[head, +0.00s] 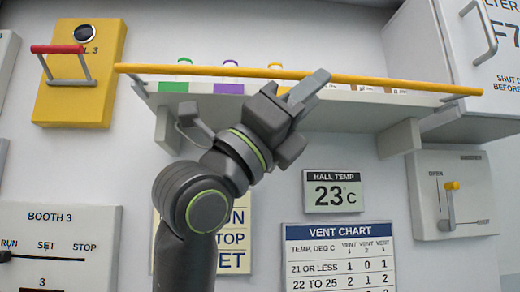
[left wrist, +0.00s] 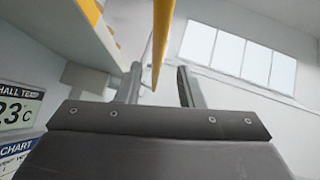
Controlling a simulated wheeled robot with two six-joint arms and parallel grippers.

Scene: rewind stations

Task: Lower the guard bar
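The guard bar (head: 200,71) is a long yellow rod running across the front of the wall shelf (head: 345,115), just above its front edge. Grey side pieces show near both its ends. My left gripper (head: 307,84) is at the bar, right of its middle, and one finger overlaps it. In the left wrist view the yellow bar (left wrist: 161,40) comes down from the top toward the gap between the two grey fingers (left wrist: 160,88). The fingers stand apart, with clear space on both sides of the bar. I cannot tell whether either touches it. My right gripper is not in view.
Bottles or cartons with coloured labels stand on the shelf behind the bar. A yellow box with a red handle (head: 57,49) is at upper left. A lever panel (head: 453,194), a temperature display (head: 334,191) and a vent chart (head: 339,258) are on the wall below.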

